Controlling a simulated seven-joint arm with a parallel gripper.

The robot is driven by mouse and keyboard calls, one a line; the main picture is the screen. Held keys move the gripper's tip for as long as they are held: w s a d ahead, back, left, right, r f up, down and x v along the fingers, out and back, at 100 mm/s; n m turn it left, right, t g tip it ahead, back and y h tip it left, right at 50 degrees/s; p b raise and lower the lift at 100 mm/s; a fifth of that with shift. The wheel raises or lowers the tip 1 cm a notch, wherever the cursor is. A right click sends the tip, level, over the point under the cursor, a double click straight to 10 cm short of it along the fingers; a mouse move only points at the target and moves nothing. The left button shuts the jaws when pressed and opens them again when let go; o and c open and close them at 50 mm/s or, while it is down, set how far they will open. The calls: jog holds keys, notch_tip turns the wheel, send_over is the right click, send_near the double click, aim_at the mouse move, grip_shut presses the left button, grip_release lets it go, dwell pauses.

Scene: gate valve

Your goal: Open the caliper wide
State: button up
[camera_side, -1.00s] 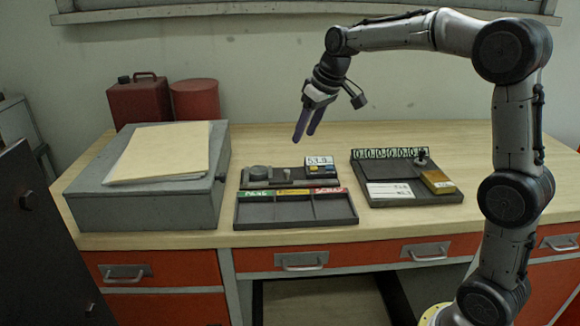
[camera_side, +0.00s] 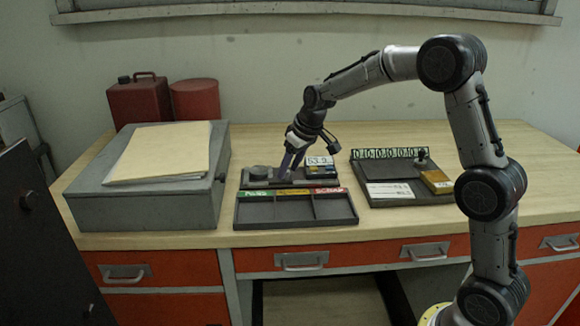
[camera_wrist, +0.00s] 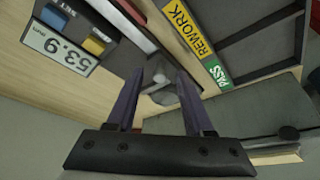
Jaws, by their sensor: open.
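The caliper is a dark bench unit (camera_side: 258,184) behind the sorting tray. It has a round grey part (camera_side: 259,172) at its left end and a display (camera_side: 319,161) at its right end. My gripper (camera_side: 287,172) is low over the middle of the caliper, pointing down. In the wrist view my gripper (camera_wrist: 160,85) is open, with a grey part of the caliper (camera_wrist: 159,77) showing between its purple fingers. I cannot tell whether the fingers touch it.
A three-compartment tray (camera_side: 296,224) with green, yellow and red labels stands directly in front, empty. A dark board (camera_side: 425,195) with a brass block (camera_side: 437,181) and white cards lies to the right. A grey box (camera_side: 145,207) with folders (camera_side: 160,152) stands left.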

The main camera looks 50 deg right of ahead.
jog(key=shift+c, duration=0.4)
grip_shut()
jog(key=shift+r, duration=0.1)
dwell(0.8)
